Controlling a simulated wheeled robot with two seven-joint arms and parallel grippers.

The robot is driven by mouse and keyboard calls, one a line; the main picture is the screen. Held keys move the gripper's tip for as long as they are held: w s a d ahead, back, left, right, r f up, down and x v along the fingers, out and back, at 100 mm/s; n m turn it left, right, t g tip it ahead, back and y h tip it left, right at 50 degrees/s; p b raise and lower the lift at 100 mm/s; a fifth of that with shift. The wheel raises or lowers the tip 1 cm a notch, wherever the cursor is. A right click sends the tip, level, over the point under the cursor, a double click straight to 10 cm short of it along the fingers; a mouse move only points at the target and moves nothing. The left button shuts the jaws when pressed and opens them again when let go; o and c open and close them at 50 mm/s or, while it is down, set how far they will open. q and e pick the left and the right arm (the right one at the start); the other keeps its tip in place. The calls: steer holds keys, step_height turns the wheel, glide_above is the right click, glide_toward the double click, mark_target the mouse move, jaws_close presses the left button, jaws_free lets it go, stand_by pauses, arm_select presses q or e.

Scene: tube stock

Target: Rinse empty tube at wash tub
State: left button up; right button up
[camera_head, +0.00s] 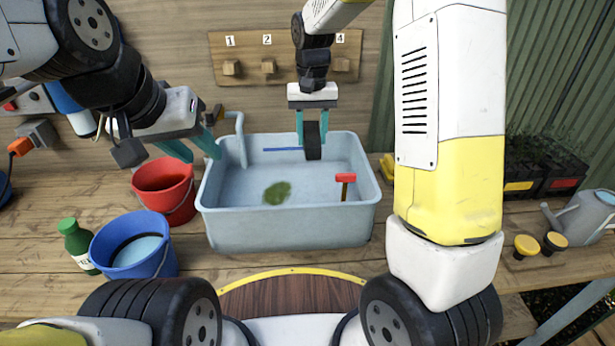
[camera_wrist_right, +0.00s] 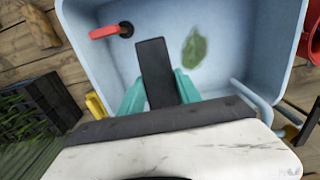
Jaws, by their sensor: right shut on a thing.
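The pale blue wash tub (camera_head: 290,228) stands on the wooden bench and fills most of the right wrist view (camera_wrist_right: 80,18). My right gripper (camera_head: 312,128) is over the tub near its back wall, its teal fingers shut on a dark, narrow piece, seemingly the tube (camera_head: 313,145). The tube also shows between the fingers in the right wrist view (camera_wrist_right: 155,65). I cannot tell whether its lower end touches water. My left gripper (camera_head: 203,157) is open and empty, at the tub's back left corner near the grey tap (camera_head: 240,140).
A green leaf (camera_head: 277,192) and a red-topped handle (camera_head: 345,178) are in the tub. A red bucket (camera_head: 165,190), blue bucket (camera_head: 130,262) and green bottle (camera_head: 75,243) stand left. A numbered peg board (camera_head: 250,45) hangs behind. A watering can (camera_head: 580,215) stands right.

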mark_target(312, 134)
stand_by(0.3)
steer(key=shift+r, duration=2.05)
